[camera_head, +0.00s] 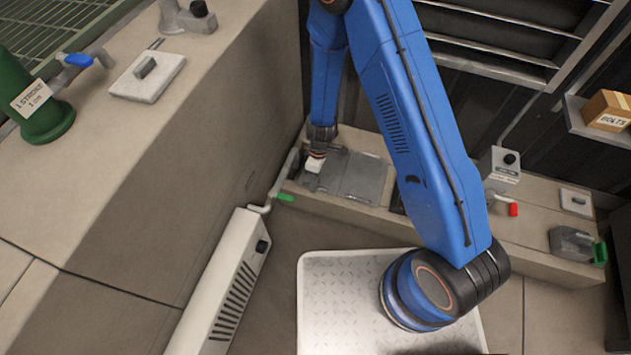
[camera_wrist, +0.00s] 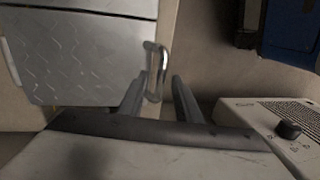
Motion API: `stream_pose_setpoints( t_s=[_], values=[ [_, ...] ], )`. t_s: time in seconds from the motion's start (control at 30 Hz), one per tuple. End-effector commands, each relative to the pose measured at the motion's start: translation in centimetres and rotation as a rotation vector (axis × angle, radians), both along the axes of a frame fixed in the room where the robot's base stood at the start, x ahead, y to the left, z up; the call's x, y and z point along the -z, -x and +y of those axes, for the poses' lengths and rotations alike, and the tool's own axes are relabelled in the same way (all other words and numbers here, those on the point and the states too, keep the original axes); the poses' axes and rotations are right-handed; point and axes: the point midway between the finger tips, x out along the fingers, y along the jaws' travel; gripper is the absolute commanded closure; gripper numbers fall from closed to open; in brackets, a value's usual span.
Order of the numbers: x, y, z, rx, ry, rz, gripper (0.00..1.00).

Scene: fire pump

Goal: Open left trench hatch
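The trench hatch is a grey metal patterned plate (camera_head: 360,178) lying flat in the beige ledge at the back, and it looks closed. It also fills the left of the wrist view (camera_wrist: 75,60), with a seam between two panels near the top. A shiny metal loop handle (camera_wrist: 163,68) stands at the hatch's right edge. My gripper (camera_wrist: 158,82) is open, with its two fingers apart on either side of the handle in the picture. I cannot tell whether they touch it. In the head view my gripper (camera_head: 314,164) is at the hatch's left end, and the handle is not distinguishable there.
A white vented unit (camera_head: 228,285) stands left on the floor, near a pipe with a green lever (camera_head: 286,197). It also shows at right in the wrist view (camera_wrist: 270,125). A red-handled valve (camera_head: 512,209) and a green-handled fitting (camera_head: 600,252) sit right along the ledge.

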Motion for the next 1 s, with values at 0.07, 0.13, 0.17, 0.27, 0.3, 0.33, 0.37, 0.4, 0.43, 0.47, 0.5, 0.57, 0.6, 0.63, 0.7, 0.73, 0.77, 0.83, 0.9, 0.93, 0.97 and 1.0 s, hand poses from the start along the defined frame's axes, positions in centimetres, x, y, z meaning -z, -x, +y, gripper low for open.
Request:
stream_pose_setpoints(
  t_s=[0.07, 0.13, 0.17, 0.27, 0.3, 0.33, 0.37, 0.4, 0.43, 0.47, 0.5, 0.57, 0.6, 0.63, 0.7, 0.73, 0.77, 0.83, 0.9, 0.93, 0.97, 1.0],
  values=[
    [0.0, 0.0, 0.0, 0.0, 0.0, 0.0, 0.69],
    [0.0, 0.0, 0.0, 0.0, 0.0, 0.0, 0.69],
    [0.0, 0.0, 0.0, 0.0, 0.0, 0.0, 0.69],
    [0.0, 0.0, 0.0, 0.0, 0.0, 0.0, 0.91],
    [0.0, 0.0, 0.0, 0.0, 0.0, 0.0, 1.0],
    [0.0, 0.0, 0.0, 0.0, 0.0, 0.0, 1.0],
    [0.0, 0.0, 0.0, 0.0, 0.0, 0.0, 1.0],
    [0.0, 0.0, 0.0, 0.0, 0.0, 0.0, 1.0],
    [0.0, 0.0, 0.0, 0.0, 0.0, 0.0, 1.0],
    [0.0, 0.0, 0.0, 0.0, 0.0, 0.0, 1.0],
    [-0.1, 0.0, 0.0, 0.0, 0.0, 0.001, 1.0],
    [-0.2, -0.1, 0.0, 0.0, -0.002, 0.003, 1.0],
    [-0.3, -0.1, 0.0, 0.0, -0.004, 0.008, 1.0],
    [-0.4, -0.2, 0.0, 0.0, -0.006, 0.013, 1.0],
    [-0.8, -0.3, -0.1, 0.001, -0.012, 0.027, 1.0],
    [-1.0, -0.4, -0.1, 0.001, -0.014, 0.036, 1.0],
    [-1.2, -0.5, -0.1, 0.001, -0.019, 0.045, 1.0],
    [-1.9, -0.8, -0.3, 0.002, -0.029, 0.075, 1.0],
    [-2.8, -1.1, -0.4, 0.003, -0.042, 0.108, 1.0],
    [-3.2, -1.3, -0.5, 0.003, -0.047, 0.124, 1.0],
    [-3.6, -1.5, -0.5, 0.003, -0.053, 0.141, 1.0],
    [-4.1, -1.8, -0.6, 0.003, -0.062, 0.164, 1.0]
  ],
)
